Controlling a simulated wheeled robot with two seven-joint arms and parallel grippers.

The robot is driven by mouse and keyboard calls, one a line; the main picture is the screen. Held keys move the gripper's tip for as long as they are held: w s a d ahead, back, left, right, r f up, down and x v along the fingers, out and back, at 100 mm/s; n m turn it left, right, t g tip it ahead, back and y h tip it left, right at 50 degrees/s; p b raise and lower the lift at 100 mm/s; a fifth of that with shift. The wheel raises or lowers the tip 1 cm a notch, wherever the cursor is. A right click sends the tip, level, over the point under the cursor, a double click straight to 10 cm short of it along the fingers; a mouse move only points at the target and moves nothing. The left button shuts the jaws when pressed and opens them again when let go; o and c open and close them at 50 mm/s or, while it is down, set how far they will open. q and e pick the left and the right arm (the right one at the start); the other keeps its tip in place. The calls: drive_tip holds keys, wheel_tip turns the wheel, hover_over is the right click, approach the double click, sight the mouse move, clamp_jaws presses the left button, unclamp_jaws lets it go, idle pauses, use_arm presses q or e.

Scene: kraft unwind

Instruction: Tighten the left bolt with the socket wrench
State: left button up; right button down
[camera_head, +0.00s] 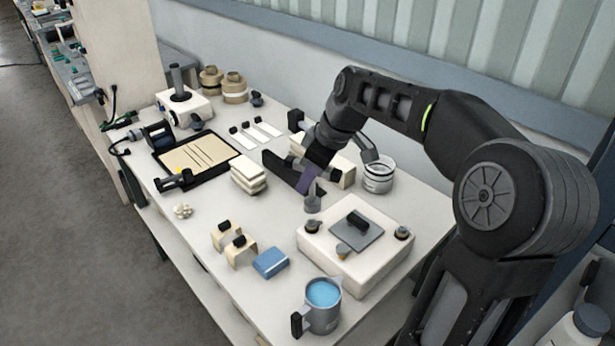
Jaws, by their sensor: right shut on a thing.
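My right gripper (312,178) reaches in from the right, pointing down over the middle of the table. It is shut on what looks like the socket wrench (312,201), whose grey socket end hangs below the jaws. The fingers hide much of the wrench. A white block (352,277) stands just in front, with a grey plate and black knob on top. The left bolt (312,227) sits at the block's back left corner, just below the socket in the picture. I cannot tell whether they touch. Another bolt (402,232) is at the right corner. My left gripper does not show.
A grey jug of blue liquid (323,308) stands at the front edge. A blue box (270,263) and tan brackets (239,252) lie left of the block. A white-grey canister (378,174) stands behind right. A black tray (211,151) is farther left.

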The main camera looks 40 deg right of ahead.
sight(310, 192)
drive_tip(key=shift+f+b, duration=0.95)
drive_tip(key=shift+f, duration=0.65)
drive_tip(key=shift+f+b, duration=0.85)
drive_tip(key=shift+b, duration=0.2)
idle(1.3)
drive_tip(key=shift+f+m+h, duration=0.1)
drive_tip(key=shift+m+h, duration=0.2)
drive_tip(key=shift+m, duration=0.4)
drive_tip(key=shift+d+m+b, duration=0.1)
drive_tip(key=shift+m+b, duration=0.2)
drive_tip(key=shift+m, duration=0.1)
drive_tip(key=shift+d+m+t+h, duration=0.1)
drive_tip(key=shift+m+t+h, duration=0.35)
drive_tip(key=shift+m, duration=0.75)
